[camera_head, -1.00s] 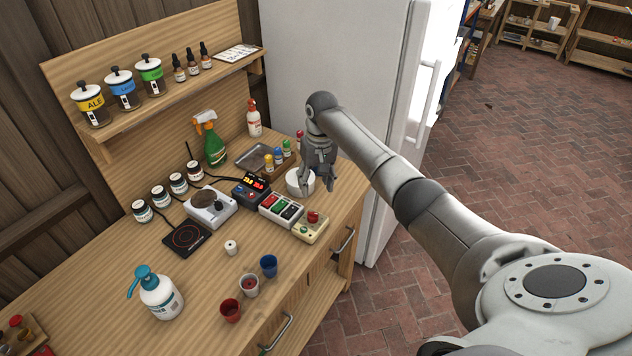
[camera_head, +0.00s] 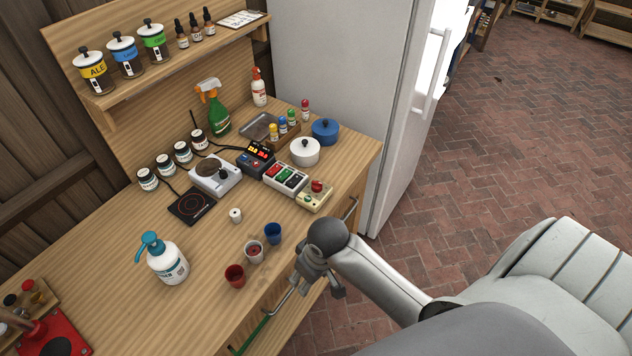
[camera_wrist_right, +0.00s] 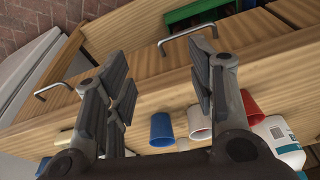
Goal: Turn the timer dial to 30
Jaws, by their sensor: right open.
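A cream box with a red knob (camera_head: 317,186) sits at the right front of the wooden counter; I cannot confirm that this knob is the timer dial. Its markings are too small to read. A dark box with a red lit display (camera_head: 260,150) stands farther back to its left. My right gripper (camera_head: 318,280) is open and empty at the counter's front edge, nearer to me than the cream box and apart from it. In the right wrist view its spread fingers (camera_wrist_right: 165,85) show against the counter front. My left gripper is out of view.
Blue (camera_head: 273,233), white (camera_head: 254,252) and red (camera_head: 235,276) cups stand close to the gripper along the front edge. A box of coloured switches (camera_head: 286,178), a white pot (camera_head: 305,152) and a blue pot (camera_head: 325,131) crowd the right end. A fridge (camera_head: 340,70) stands behind.

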